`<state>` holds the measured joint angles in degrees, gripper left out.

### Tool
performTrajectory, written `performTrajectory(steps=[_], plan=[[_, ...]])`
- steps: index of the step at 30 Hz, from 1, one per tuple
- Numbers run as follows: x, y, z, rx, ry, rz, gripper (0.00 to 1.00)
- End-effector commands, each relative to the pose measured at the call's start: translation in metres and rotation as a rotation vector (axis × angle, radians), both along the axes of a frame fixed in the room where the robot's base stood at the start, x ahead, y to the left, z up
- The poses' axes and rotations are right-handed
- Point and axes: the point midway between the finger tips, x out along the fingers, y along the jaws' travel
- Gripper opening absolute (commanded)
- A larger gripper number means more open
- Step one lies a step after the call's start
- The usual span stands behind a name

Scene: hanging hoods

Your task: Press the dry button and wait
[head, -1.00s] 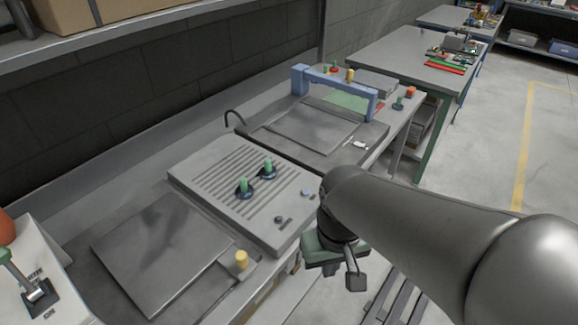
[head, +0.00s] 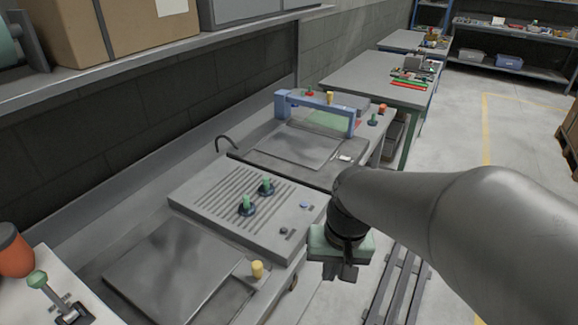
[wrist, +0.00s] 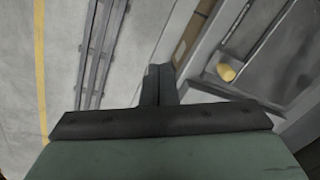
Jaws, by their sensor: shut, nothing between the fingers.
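A grey slatted panel (head: 215,212) sits on the bench. It carries two green-topped knobs (head: 247,205), a small blue button (head: 304,205) and a small dark button (head: 284,231) near its right edge. I cannot read which one is the dry button. My gripper (head: 345,272) hangs beyond the panel's right front edge, apart from it, over the floor. In the wrist view my gripper (wrist: 160,85) has its fingers together with nothing between them. A yellow knob (wrist: 227,72) shows right of the fingers in that view.
A flat grey plate (head: 175,262) lies left of the panel, with the yellow knob (head: 257,269) beside it. A blue-framed unit (head: 315,112) stands beyond the panel. A shelf with a cardboard box (head: 110,35) runs above the bench.

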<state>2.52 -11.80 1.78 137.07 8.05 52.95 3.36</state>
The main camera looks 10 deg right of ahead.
Motion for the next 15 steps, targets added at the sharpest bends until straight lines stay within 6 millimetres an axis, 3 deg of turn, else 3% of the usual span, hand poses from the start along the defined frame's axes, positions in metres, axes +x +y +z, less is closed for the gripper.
performTrajectory(steps=[3,6,12,15], plan=[[0.077,0.008,0.016,0.123,0.027,-0.183,0.0],[0.145,0.012,0.015,0.245,0.048,-0.353,0.0],[0.267,0.001,-0.007,0.5,0.101,-0.685,0.0],[0.311,-0.009,-0.022,0.608,0.124,-0.817,0.0]])
